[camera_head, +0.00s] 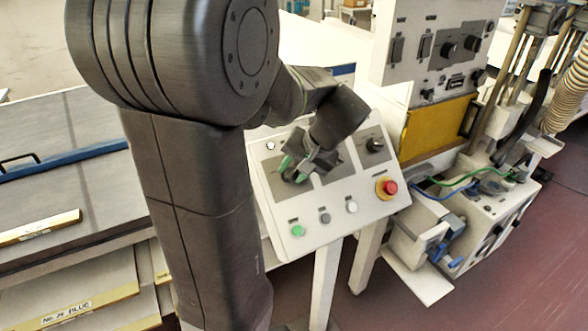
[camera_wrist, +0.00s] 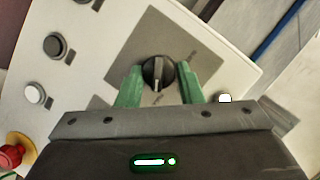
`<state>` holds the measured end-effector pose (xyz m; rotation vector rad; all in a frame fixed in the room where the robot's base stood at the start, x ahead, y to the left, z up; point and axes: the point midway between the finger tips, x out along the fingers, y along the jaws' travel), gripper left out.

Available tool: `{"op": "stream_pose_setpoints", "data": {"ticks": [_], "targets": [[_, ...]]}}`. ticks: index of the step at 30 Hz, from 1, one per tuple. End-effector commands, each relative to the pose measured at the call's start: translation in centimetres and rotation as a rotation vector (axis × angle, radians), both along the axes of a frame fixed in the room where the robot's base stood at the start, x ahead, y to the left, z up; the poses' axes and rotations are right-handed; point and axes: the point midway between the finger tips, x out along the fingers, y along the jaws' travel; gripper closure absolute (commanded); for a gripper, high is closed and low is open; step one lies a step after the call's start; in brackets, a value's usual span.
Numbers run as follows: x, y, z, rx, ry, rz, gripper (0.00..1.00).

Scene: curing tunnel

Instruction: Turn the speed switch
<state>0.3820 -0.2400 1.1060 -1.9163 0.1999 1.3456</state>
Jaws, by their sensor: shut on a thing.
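A black rotary switch (camera_wrist: 158,74) with a pale pointer line sits on a grey plate of the sloped control panel (camera_head: 315,222). I take it as the speed switch, though its label is too small to read. My gripper (camera_wrist: 160,88) has its green fingers on either side of this knob and is shut on it. In the head view my gripper (camera_head: 300,166) is down at the panel's upper left and mostly hides the knob. A second black rotary knob (camera_head: 374,145) is on the panel's right.
A red emergency button (camera_head: 389,187) on a yellow ring is at the panel's right edge. A green button (camera_head: 297,231), a grey button and a white button line its lower edge. A machine cabinet (camera_head: 435,50) stands behind on the right. Open floor (camera_head: 500,270) is to the right.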

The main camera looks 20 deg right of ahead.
Motion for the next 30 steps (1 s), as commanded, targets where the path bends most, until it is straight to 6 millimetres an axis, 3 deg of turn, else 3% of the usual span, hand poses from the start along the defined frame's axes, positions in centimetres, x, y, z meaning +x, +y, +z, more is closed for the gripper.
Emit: {"op": "stream_pose_setpoints", "data": {"ticks": [1, 2, 4, 5, 17, 30], "targets": [[0.0, 0.0, 0.0, -0.001, 0.000, -0.001, 0.89], [0.0, 0.0, 0.0, -0.001, 0.000, -0.001, 0.61], [0.0, 0.0, 0.0, -0.001, 0.000, -0.001, 0.47], [0.0, 0.0, 0.0, -0.001, 0.000, -0.001, 0.45], [-0.4, -0.4, 0.8, -0.002, -0.001, -0.002, 0.45], [-4.4, -3.1, 8.8, -0.005, -0.003, -0.003, 0.45]]}}
